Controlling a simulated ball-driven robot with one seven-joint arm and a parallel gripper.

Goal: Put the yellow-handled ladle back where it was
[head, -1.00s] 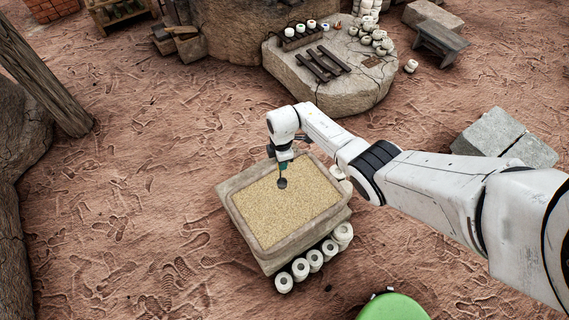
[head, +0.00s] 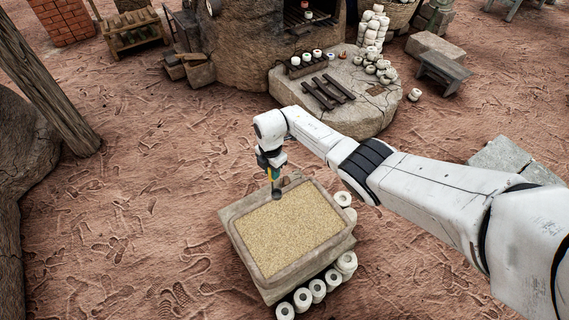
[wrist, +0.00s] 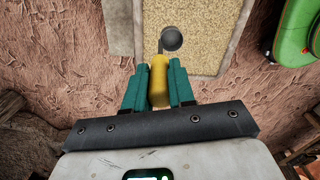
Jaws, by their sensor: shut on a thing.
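My gripper (head: 271,168) is shut on the yellow handle of the ladle (wrist: 159,78). In the wrist view the teal fingers (wrist: 158,88) press on both sides of the handle, and the dark round bowl of the ladle points away from them. In the head view the dark ladle bowl (head: 276,194) hangs below the gripper over the far left edge of a stone trough (head: 250,260) filled with tan grain. I cannot tell the exact gap between the bowl and the trough.
White rolls (head: 318,290) line the trough's near and right sides. A round stone slab (head: 365,118) with jars and a dark wooden rack (head: 327,92) stands beyond, before the kiln (head: 245,45). A wooden rack (head: 132,32) stands far left. The reddish ground at left is clear.

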